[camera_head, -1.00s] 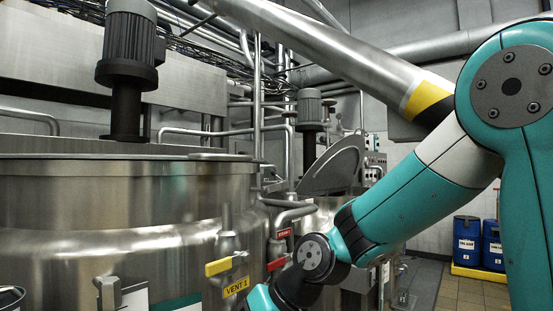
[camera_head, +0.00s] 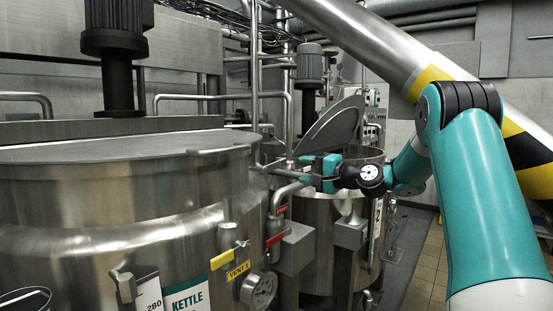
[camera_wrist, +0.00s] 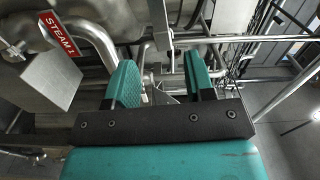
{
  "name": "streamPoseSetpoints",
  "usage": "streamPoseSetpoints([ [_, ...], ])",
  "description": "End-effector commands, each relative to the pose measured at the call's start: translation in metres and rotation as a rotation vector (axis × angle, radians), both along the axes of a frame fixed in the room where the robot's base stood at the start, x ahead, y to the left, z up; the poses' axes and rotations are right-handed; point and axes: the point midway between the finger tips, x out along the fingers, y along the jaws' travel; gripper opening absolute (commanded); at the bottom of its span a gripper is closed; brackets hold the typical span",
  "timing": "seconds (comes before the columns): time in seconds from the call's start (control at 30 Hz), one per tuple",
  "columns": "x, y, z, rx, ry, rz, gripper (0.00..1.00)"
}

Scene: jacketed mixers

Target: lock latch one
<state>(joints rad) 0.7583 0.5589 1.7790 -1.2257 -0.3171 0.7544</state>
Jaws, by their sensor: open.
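The large steel kettle (camera_head: 70,205) fills the left of the head view, its flat lid (camera_head: 120,148) down. A small steel clamp-like part (camera_head: 123,285) is on its front wall; I see no label naming it latch one. My gripper (camera_head: 308,172) points left, beyond and right of the kettle's upper rim, near the steel pipes. In the wrist view, its two teal fingers (camera_wrist: 161,78) are apart, with nothing held between them. Pipework shows past the fingers.
The yellow VENT 1 valve handle (camera_head: 222,260), a red valve handle (camera_head: 276,239) and a gauge (camera_head: 259,290) sit beside the kettle. A red STEAM 1 tag (camera_wrist: 60,36) is near my gripper. An open second kettle (camera_head: 322,240) stands behind. Floor on the right (camera_head: 428,255) is clear.

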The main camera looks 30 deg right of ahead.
Motion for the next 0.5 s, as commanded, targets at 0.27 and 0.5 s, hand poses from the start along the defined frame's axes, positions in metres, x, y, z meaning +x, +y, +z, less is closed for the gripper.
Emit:
streamPoseSetpoints([
  [0.27, 0.060, 0.023, 0.005, -0.001, 0.001, 0.004, 0.49],
  [0.5, 0.091, 0.034, 0.002, -0.002, 0.002, 0.001, 0.49],
])
